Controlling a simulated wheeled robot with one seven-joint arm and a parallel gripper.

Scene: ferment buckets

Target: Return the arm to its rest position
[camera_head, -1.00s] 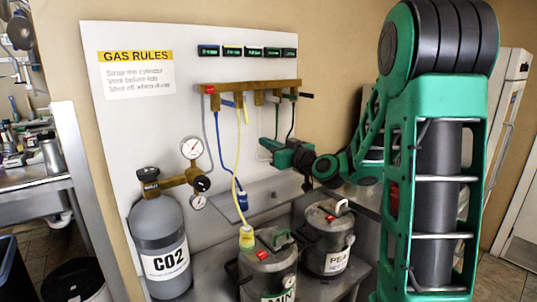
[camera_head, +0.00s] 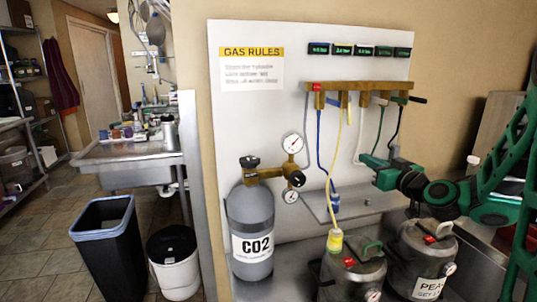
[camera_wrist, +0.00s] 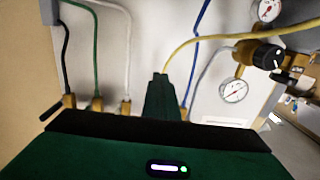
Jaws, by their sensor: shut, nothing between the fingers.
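My gripper (camera_head: 370,160) is dark green and sits just below the right part of the brown gas manifold (camera_head: 345,87), in front of the white panel. My arm reaches in from the right edge. In the wrist view the green fingers (camera_wrist: 160,78) are closed together with nothing held. They look close to the yellow hose (camera_wrist: 215,37); I cannot tell whether they touch it. In the head view the yellow hose (camera_head: 346,160) runs from the manifold down to a yellow connector (camera_head: 335,241) at the left steel keg (camera_head: 350,280).
A grey CO2 cylinder (camera_head: 250,212) with gauges stands left of the kegs. The right keg (camera_head: 422,262) has a PEA label. A blue connector (camera_head: 335,203) hangs by the steel shelf (camera_head: 365,205). A blue-rimmed bin (camera_head: 110,250) and white bucket (camera_head: 174,265) stand left. The far-left floor is open.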

